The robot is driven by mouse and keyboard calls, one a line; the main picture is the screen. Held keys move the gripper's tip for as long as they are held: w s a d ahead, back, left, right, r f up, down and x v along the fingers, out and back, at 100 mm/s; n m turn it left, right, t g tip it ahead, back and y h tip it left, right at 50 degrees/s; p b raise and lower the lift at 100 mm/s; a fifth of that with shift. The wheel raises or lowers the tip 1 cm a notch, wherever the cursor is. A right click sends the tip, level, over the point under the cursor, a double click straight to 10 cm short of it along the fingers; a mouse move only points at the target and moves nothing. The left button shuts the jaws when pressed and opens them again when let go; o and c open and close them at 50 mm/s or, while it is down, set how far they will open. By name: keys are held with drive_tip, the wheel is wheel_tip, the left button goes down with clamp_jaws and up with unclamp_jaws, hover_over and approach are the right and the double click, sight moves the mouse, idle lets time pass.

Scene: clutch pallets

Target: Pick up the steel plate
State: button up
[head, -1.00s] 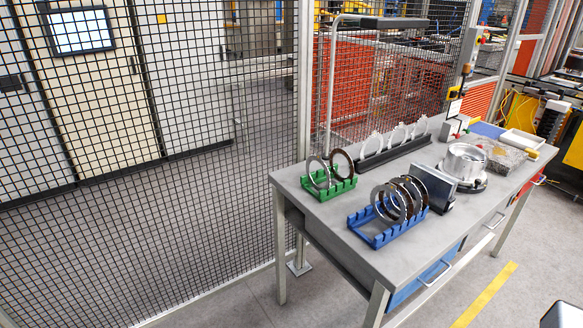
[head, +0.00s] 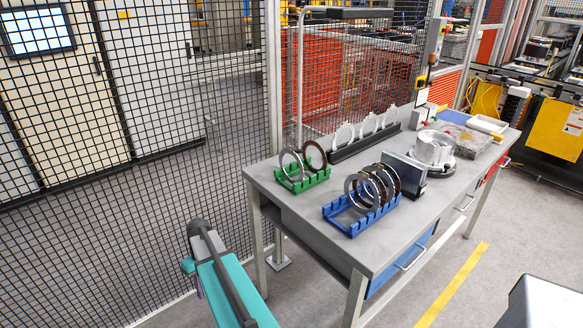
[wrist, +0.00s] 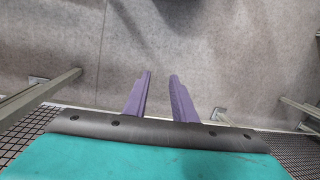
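Several ring-shaped plates stand upright in two slotted racks on the grey table. The blue rack (head: 350,225) holds a bright steel plate (head: 347,191) at its left end, with darker brown rings (head: 395,180) behind it. The green rack (head: 291,187) holds another bright steel plate (head: 282,166) and a dark brown ring (head: 323,153). Which steel plate is meant, I cannot tell. In the wrist view my gripper (wrist: 160,74) has two purple fingers apart with nothing between them, above bare floor. In the head view my teal arm is at the lower left, away from the racks.
The table (head: 310,213) also carries a black rack (head: 362,147) of pale toothed plates, a dark upright block (head: 410,178), a round metal housing (head: 433,147) and a clear box (head: 470,141). A mesh fence (head: 120,220) runs behind and left. Floor lies open in front.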

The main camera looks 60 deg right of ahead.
drive_tip(key=w+d+r+t, duration=0.2)
drive_tip(key=d+r, duration=0.8)
drive_tip(key=d, duration=0.2)
drive_tip(key=m+t+h+b, duration=0.1)
drive_tip(key=m+t+h, duration=0.1)
drive_tip(key=t+h, duration=0.15)
approach(292, 150)
drive_tip(key=shift+w+f+g, duration=0.25)
drive_tip(key=shift+w+f, duration=0.1)
drive_tip(key=shift+f, duration=0.15)
drive_tip(key=shift+p+x, duration=0.75)
drive_tip(key=shift+x, duration=3.5)
drive_tip(key=shift+w+d+f, duration=0.1)
drive_tip(key=shift+d, duration=0.05)
